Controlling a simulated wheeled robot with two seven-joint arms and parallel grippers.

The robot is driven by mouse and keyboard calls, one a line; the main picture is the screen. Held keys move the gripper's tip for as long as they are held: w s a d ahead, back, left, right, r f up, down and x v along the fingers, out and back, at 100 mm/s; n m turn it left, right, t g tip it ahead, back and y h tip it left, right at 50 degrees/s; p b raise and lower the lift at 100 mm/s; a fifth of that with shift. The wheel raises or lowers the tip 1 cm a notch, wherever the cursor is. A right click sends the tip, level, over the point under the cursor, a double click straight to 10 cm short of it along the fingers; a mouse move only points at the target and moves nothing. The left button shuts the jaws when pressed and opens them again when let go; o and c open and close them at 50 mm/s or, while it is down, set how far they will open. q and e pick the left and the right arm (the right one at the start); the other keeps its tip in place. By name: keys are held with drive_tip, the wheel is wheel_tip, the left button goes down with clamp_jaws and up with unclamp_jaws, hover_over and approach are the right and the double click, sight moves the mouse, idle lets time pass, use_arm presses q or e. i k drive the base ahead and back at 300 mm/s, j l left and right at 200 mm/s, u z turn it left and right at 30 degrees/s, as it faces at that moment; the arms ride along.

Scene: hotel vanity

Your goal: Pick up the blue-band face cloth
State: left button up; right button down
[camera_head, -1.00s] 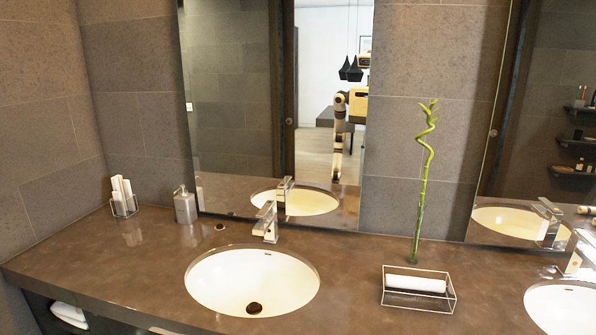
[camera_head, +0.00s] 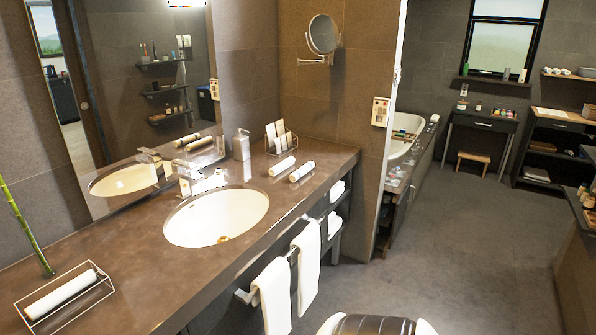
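Two rolled white cloths lie on the brown vanity counter right of the basin: a left roll (camera_head: 282,166) and a right roll (camera_head: 302,171). Another white roll (camera_head: 60,295) lies in a wire tray (camera_head: 98,287) at the lower left. I cannot make out a blue band on any of them, so I cannot tell which is the blue-band face cloth. Neither of my grippers is in view.
A white basin (camera_head: 217,216) with a faucet (camera_head: 198,184), a soap dispenser (camera_head: 241,146) and a wire holder (camera_head: 268,146) are on the counter. White towels (camera_head: 272,296) hang on a front rail (camera_head: 243,296). Open floor (camera_head: 450,240) lies to the right.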

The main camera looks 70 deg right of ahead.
sight(294, 176)
drive_tip(key=z, duration=2.25)
drive_tip(key=i+l+u, duration=0.1)
drive_tip(key=i+l, duration=0.25)
drive_tip(key=i+l+u, duration=0.15)
drive_tip(key=i+l, duration=0.15)
drive_tip(key=l, duration=0.15)
drive_tip(key=i+l+u, duration=0.1)
drive_tip(key=i+l, duration=0.2)
drive_tip(key=l, duration=0.15)
